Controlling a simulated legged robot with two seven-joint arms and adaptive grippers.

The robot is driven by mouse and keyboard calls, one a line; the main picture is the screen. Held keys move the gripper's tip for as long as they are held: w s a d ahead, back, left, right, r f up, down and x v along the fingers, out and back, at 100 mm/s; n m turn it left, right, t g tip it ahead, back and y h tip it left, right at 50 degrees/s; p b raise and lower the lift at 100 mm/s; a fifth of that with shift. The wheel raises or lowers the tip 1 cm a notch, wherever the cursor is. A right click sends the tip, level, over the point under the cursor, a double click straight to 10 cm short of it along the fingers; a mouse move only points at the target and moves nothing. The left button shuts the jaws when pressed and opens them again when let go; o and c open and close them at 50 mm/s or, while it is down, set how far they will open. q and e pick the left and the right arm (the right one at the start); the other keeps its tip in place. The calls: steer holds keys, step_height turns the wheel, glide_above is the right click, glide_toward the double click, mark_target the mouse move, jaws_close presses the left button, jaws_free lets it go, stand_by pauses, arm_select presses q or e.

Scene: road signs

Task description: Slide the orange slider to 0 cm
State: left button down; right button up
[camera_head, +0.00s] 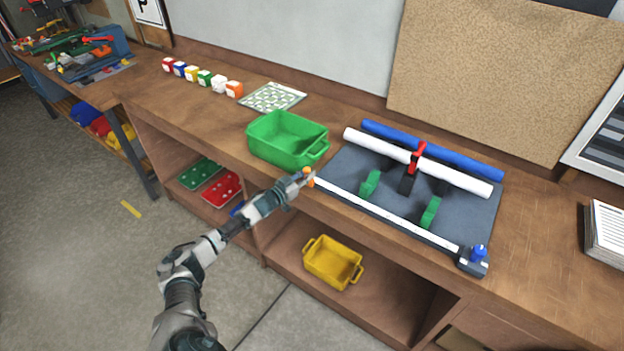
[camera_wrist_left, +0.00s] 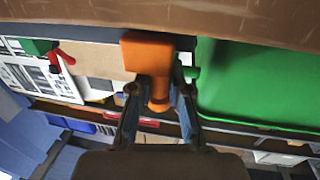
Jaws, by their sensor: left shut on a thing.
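The orange slider (camera_head: 309,177) is at the left end of a white rail (camera_head: 385,213) along the front edge of a grey board. In the left wrist view the slider (camera_wrist_left: 148,52) shows as an orange block with a rounded knob. My left gripper (camera_head: 300,180) reaches it from the left and is shut on its knob, with a finger on each side in the left wrist view (camera_wrist_left: 158,98). Scale marks on the rail are too small to read. My right gripper is in neither view.
A green bin (camera_head: 288,138) stands left of the slider. The grey board (camera_head: 345,165) carries a white tube (camera_head: 455,176), a blue tube (camera_head: 470,160), a red clamp (camera_head: 417,155) and green handles. A blue knob (camera_head: 479,251) sits at the rail's right end. A yellow bin (camera_head: 333,262) is on the lower shelf.

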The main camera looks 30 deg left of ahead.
arm_select(q)
steer(key=shift+a+r+y, duration=0.15)
steer(key=shift+y, duration=0.15)
steer(key=c, duration=1.1)
jaws_free()
steer(key=shift+a, duration=0.15)
steer(key=shift+a+f, duration=0.25)
steer(key=shift+a, duration=0.1)
steer(key=shift+d, duration=0.35)
steer(key=shift+s+d, duration=0.1)
steer(key=shift+s, duration=0.2)
steer(key=s+a, duration=0.2)
steer(key=s, duration=0.9)
steer(key=shift+a, duration=0.3)
